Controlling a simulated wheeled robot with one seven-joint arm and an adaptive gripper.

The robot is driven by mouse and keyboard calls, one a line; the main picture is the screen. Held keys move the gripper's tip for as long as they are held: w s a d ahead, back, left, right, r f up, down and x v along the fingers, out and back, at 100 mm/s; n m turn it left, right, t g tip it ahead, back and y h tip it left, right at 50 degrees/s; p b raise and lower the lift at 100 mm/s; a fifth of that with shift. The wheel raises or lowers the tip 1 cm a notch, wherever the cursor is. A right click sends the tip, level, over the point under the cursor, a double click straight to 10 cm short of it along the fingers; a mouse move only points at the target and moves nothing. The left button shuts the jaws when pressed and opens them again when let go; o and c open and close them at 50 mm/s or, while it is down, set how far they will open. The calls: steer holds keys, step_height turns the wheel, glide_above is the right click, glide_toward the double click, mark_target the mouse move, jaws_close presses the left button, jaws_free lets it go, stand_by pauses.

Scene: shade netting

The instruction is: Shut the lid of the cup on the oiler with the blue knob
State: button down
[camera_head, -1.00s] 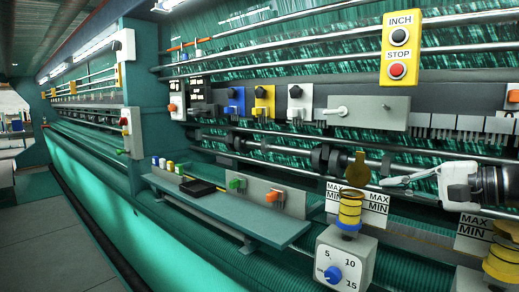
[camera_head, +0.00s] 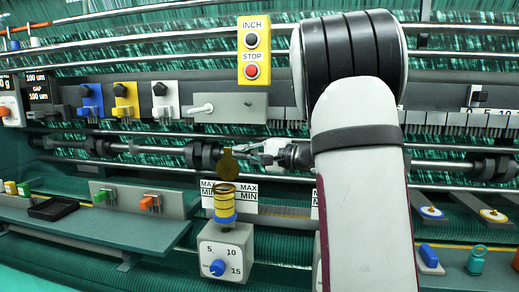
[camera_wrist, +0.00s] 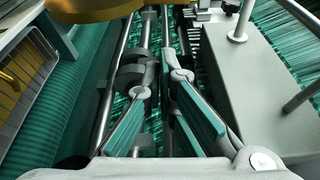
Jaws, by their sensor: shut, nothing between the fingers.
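The oiler with the blue knob (camera_head: 217,267) is a grey box with a dial marked 5, 10, 15. Its yellow and blue cup (camera_head: 224,204) sits on top, and the brass lid (camera_head: 229,165) stands upright and open above it. My gripper (camera_head: 243,152) is shut and empty, just right of the lid at its height; whether it touches the lid cannot be told. In the wrist view the fingers (camera_wrist: 162,84) point forward, apart from a brass disc (camera_wrist: 95,8) at the top edge, which looks like the lid.
Rollers and a rail with dark clamps (camera_head: 205,155) run behind the lid. A grey cover with a handle (camera_head: 228,107) and the INCH/STOP box (camera_head: 254,50) are above. A green shelf (camera_head: 120,225) lies to the left. My arm hides the area to the right.

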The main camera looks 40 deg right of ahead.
mark_target(228, 164)
steer(key=s+a, duration=0.1)
steer(key=s+a+p, duration=0.1)
steer(key=shift+s+a+r, duration=0.25)
steer(key=shift+s+r, duration=0.05)
steer(key=shift+b, duration=0.75)
steer(key=shift+s+a+n+b, duration=0.1)
steer(key=shift+n+b, duration=0.2)
steer(key=shift+b, duration=0.1)
